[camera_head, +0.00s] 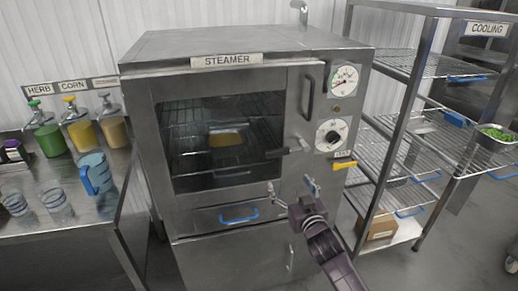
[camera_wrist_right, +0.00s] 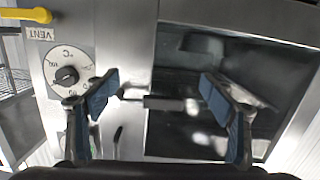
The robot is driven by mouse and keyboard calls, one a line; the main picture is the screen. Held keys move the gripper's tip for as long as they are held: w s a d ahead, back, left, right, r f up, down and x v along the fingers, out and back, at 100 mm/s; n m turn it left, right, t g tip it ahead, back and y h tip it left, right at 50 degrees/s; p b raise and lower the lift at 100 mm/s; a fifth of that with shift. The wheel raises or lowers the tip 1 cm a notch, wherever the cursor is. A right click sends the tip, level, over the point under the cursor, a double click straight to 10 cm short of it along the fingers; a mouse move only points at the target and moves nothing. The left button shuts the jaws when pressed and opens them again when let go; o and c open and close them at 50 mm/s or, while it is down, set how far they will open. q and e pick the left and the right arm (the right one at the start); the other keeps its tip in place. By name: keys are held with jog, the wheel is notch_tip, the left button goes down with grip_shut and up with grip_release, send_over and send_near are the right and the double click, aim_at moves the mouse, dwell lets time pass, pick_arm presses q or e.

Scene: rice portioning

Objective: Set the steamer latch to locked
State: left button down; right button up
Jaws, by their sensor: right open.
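The steamer (camera_head: 160,55) stands in the middle of the head view with its windowed door closed. Its latch (camera_head: 277,153) is a dark grip on a metal pivot at the door's right edge, lying about level and pointing left across the door. In the right wrist view the latch (camera_wrist_right: 165,102) shows between the fingers, beyond their tips, with no contact visible. My right gripper (camera_head: 292,187) is open and empty, in front of and below the latch in the head view; it also shows in the wrist view (camera_wrist_right: 160,95). My left gripper is not in view.
A temperature dial (camera_head: 331,134), a gauge (camera_head: 343,79) and a yellow vent lever (camera_head: 344,165) sit right of the door. A vertical handle (camera_head: 308,96) is above the latch. A blue-handled drawer (camera_head: 238,214) is below. A wire cooling rack (camera_head: 405,120) stands close on the right.

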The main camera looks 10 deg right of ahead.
jog(key=t, duration=0.1)
send_near(279, 154)
jog(key=w, duration=0.3)
jog(key=shift+w+a+f+p, duration=0.1)
jog(key=shift+w+p, duration=0.35)
jog(key=shift+w, duration=1.5)
jog(key=shift+w+a+p, duration=0.1)
jog(key=shift+w+p, duration=0.3)
jog(key=shift+w, duration=1.55)
